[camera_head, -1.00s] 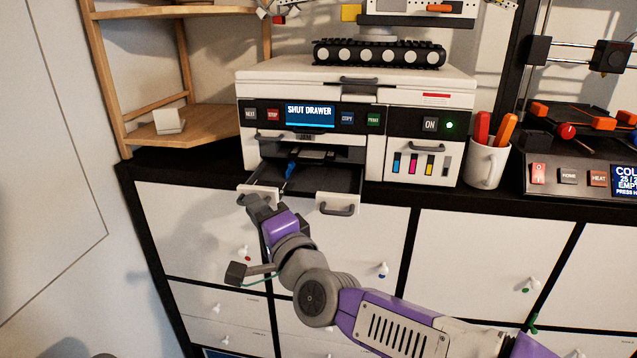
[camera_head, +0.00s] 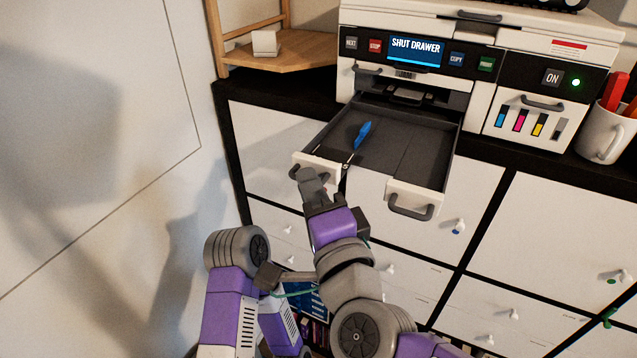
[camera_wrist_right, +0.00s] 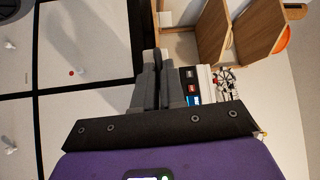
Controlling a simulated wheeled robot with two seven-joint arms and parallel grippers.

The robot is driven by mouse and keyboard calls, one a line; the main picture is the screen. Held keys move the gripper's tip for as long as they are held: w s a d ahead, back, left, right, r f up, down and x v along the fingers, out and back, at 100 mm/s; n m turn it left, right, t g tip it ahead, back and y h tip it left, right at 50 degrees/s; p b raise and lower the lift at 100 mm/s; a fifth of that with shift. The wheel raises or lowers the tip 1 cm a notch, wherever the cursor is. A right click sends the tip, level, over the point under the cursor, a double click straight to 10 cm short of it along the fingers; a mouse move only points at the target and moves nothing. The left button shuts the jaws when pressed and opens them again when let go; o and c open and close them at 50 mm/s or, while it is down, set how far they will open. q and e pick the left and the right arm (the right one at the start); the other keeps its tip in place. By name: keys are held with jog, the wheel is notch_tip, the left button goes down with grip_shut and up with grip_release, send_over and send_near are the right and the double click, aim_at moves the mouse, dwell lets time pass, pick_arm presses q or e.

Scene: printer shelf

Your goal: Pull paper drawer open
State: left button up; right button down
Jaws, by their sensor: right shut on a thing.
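The printer's paper drawer (camera_head: 385,135) is pulled well out, its dark tray showing over the cabinet's front edge. A blue piece (camera_head: 363,134) lies in it. Its white front has a grey left handle (camera_head: 296,170) and a grey right handle (camera_head: 410,207). My right gripper (camera_head: 309,181) is shut on the left handle, which it partly hides.
A mug with pens (camera_head: 602,133) stands right of the printer. A wooden shelf (camera_head: 285,50) is at left. White cabinet doors with small knobs (camera_head: 458,227) lie below the drawer.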

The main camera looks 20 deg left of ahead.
jog(key=shift+s+r, duration=0.1)
jog(key=c, duration=1.5)
grip_release()
jog(key=shift+a, duration=0.15)
jog(key=b+v, duration=0.1)
jog(key=v, duration=0.6)
jog(key=shift+s+d, duration=0.2)
